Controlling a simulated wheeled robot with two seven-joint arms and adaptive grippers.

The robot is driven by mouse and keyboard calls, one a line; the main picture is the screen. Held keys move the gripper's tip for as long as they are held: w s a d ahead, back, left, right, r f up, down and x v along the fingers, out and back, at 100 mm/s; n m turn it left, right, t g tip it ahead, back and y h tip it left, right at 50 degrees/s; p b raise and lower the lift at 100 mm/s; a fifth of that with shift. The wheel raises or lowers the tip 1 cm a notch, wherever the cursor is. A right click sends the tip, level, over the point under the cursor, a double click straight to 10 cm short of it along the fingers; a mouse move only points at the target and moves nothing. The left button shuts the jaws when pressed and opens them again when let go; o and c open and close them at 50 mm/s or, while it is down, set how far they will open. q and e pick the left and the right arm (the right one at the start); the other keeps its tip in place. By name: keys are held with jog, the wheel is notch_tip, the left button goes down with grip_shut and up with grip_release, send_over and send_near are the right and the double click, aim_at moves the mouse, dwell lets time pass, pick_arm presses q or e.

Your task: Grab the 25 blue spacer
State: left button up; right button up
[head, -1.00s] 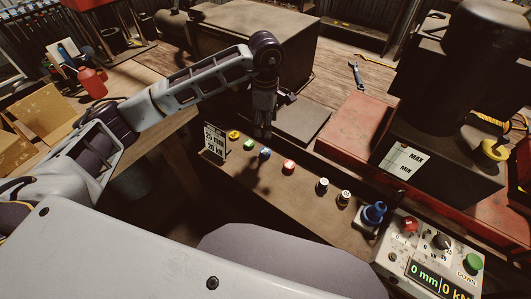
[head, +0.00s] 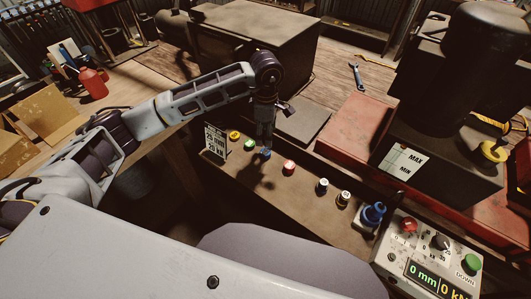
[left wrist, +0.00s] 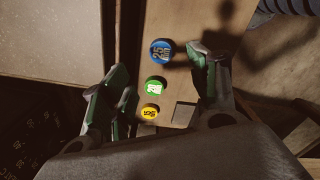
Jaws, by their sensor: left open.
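The blue spacer (head: 266,154) stands on the narrow wooden ledge, in the row between a green spacer (head: 250,145) and a red one (head: 289,167). In the left wrist view the blue spacer (left wrist: 161,52) shows a 25 on its top. My left gripper (head: 264,146) points down just above the blue spacer and partly covers it in the head view. In the left wrist view my left gripper (left wrist: 157,65) is open, with one finger on each side of the blue spacer and nothing between them touching it. My right gripper is not in view.
A yellow spacer (head: 235,135) and a small sign (head: 215,142) stand left of the green one. Two more spacers, a blue-topped fitting (head: 373,213) and a control box (head: 428,255) are to the right. A dark box (head: 255,45) stands behind.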

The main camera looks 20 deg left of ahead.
pick_arm(q)
send_over(265, 151)
jog(key=shift+d+f, duration=0.15)
jog(key=shift+f, duration=2.1)
jog(key=shift+p, duration=0.3)
jog(key=shift+f+p, duration=0.5)
jog(key=shift+f, duration=2.1)
jog(key=c, duration=1.3)
jog(key=shift+o, duration=0.2)
jog(key=shift+r, duration=0.1)
